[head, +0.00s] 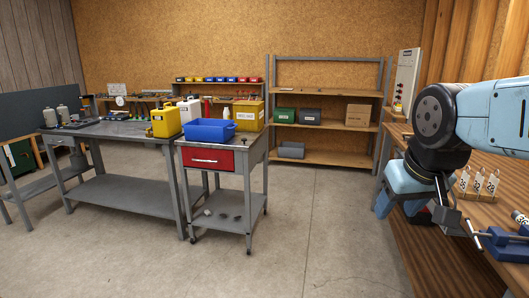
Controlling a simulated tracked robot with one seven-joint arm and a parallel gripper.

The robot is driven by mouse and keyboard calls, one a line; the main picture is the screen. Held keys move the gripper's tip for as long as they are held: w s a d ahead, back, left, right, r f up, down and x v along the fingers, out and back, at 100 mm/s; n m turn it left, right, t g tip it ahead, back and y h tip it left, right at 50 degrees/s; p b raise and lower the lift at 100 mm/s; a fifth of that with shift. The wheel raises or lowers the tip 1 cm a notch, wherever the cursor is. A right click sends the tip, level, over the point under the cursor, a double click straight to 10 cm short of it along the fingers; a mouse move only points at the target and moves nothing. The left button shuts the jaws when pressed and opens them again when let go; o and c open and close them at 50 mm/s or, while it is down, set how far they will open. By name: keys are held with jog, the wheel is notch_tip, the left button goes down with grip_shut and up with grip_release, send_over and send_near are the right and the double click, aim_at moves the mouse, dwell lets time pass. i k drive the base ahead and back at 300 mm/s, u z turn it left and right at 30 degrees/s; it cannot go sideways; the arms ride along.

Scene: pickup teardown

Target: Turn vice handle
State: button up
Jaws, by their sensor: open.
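A blue vice (507,242) sits on the wooden bench at the right edge of the head view, partly cut off by the frame. My gripper (447,217) hangs from my blue and black arm just left of the vice and appears apart from the handle. It is open with nothing seen between its fingers, though they are small and dark here.
White labelled items (478,182) stand on the wooden bench (436,247) behind the vice. A cart with a red drawer (208,160) carries a blue bin (210,130). A grey workbench (115,130) stands left, and shelving (325,105) stands behind. The central concrete floor is clear.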

aim_at(472, 233)
jog(key=z, duration=0.8)
jog(key=k, duration=0.95)
jog(key=z, duration=0.3)
jog(key=i, duration=1)
jog(key=u, duration=0.05)
